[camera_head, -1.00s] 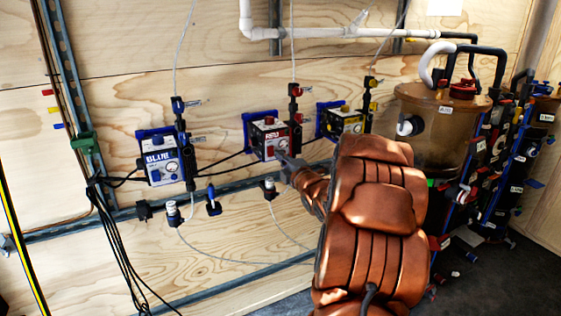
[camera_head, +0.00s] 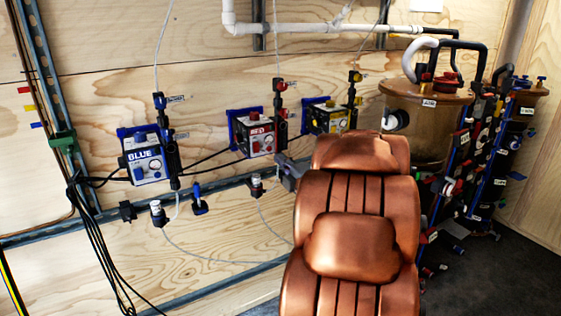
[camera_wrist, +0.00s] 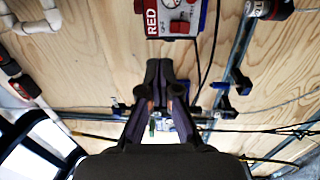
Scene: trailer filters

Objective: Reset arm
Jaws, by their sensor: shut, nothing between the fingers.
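My gripper (camera_wrist: 165,90) shows in the wrist view with its dark fingers together and nothing between them. The red box (camera_wrist: 168,18), labelled RED, is beyond the fingertips at the top of that view, apart from them in the picture. In the head view, my copper-coloured arm fills the lower middle and hides most of the gripper; only a grey part shows left of the arm. The red box (camera_head: 256,136) is on the wooden wall, up and left of that part. The blue box (camera_head: 146,160) and yellow box (camera_head: 328,117) are on either side.
A brown tank (camera_head: 428,115) stands right of my arm, with tall dark filter units (camera_head: 480,165) beside it. Black cables (camera_head: 95,240) hang at the left. A metal rail (camera_head: 50,232) runs along the wall. A white pipe (camera_head: 290,29) crosses above.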

